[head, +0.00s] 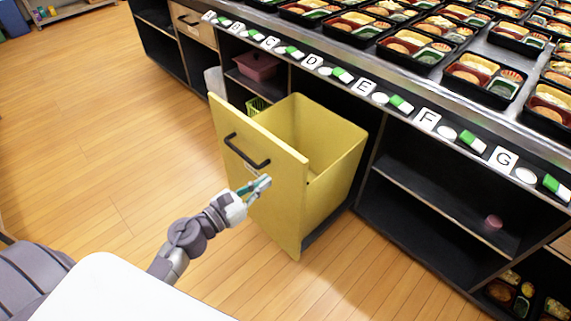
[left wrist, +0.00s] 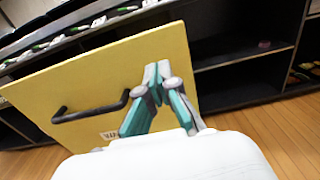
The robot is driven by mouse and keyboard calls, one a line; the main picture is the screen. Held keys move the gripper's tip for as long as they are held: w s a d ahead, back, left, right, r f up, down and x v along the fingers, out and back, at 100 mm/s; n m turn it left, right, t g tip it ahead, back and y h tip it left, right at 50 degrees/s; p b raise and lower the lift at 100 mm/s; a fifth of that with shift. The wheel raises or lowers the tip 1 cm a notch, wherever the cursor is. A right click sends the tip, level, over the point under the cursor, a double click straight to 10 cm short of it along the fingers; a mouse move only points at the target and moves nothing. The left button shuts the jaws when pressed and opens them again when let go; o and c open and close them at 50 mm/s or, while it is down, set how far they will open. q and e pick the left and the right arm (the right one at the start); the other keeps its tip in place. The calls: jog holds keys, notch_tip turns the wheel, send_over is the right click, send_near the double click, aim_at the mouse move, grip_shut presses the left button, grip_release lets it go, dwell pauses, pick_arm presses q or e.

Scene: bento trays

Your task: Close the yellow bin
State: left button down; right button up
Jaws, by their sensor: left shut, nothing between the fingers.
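The yellow bin (head: 338,152) is pulled out from under the counter, and its open top shows an empty-looking inside. Its flat front panel (head: 285,205) carries a black handle (head: 247,151). My left gripper (head: 262,184) is shut and empty in front of the panel, to the right of and below the handle. In the left wrist view the shut fingertips (left wrist: 157,70) overlap the right part of the yellow panel (left wrist: 100,72), with the black handle (left wrist: 92,110) to their left. I cannot tell whether the fingertips touch the panel. My right gripper is not in view.
The counter above holds many bento trays (head: 481,78) and a row of lettered cards (head: 427,120). Dark open shelves (head: 440,190) flank the bin on the right. A pink box (head: 257,66) sits on a shelf behind. The wooden floor (head: 110,130) at left is clear.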

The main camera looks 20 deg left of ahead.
aim_at(291, 163)
pick_arm(q)
jog(key=p+x, duration=0.1)
jog(key=x, duration=0.6)
jog(key=shift+w, duration=0.25)
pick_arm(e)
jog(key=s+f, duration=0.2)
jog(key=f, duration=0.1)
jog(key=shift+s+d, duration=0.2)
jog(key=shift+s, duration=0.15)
